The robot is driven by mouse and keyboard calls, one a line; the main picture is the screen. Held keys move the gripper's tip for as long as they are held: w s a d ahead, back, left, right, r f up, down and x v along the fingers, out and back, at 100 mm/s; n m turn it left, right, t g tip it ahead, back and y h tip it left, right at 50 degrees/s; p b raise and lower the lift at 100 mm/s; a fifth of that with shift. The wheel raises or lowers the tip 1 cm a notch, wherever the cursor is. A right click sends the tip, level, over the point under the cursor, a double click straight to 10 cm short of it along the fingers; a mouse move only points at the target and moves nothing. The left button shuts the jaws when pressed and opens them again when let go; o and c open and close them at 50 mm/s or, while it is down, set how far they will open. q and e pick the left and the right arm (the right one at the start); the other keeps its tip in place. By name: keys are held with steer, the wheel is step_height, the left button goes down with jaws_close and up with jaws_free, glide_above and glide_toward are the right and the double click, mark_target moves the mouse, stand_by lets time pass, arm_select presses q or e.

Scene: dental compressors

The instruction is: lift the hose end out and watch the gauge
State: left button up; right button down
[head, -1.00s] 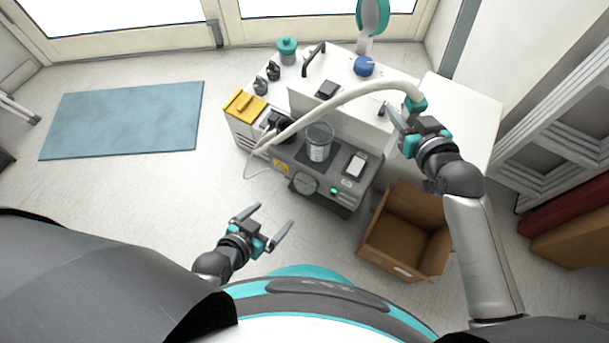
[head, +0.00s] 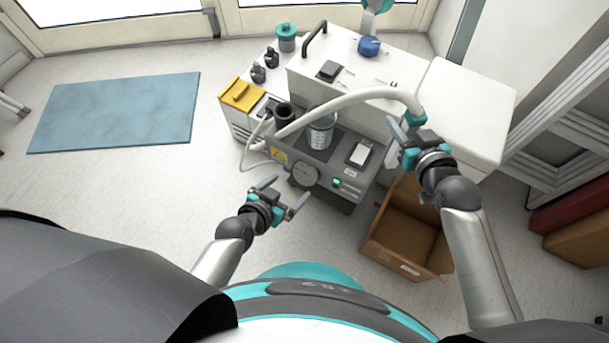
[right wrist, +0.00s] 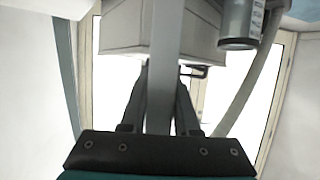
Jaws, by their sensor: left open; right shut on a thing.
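The pale hose (head: 350,99) arches over the grey compressor unit (head: 325,185) from its left side to a teal fitting (head: 415,117) at the right. My right gripper (head: 397,138) is shut on the hose at that fitting. In the right wrist view a grey length, apparently the hose (right wrist: 163,70), runs between the fingers. The hose's left end lies near a black round cup (head: 284,110); whether it touches anything there is unclear. The round gauge (head: 304,175) is on the unit's front; its reading is too small to tell. My left gripper (head: 286,191) is open and empty, just in front of the gauge.
A clear jar (head: 321,132) stands on the unit, with a green light (head: 337,182) on its front. White cabinets stand behind and to the right. An open cardboard box (head: 410,235) is on the floor below my right arm. The floor at left, with a blue mat (head: 115,112), is clear.

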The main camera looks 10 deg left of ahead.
arm_select(q)
steer(key=shift+w+f, duration=0.15)
steer(key=shift+w, duration=0.1)
steer(key=shift+s, duration=0.1)
stand_by(0.5)
steer(key=p+v, duration=0.7)
steer(key=v, duration=0.3)
steer(key=shift+d, duration=0.1)
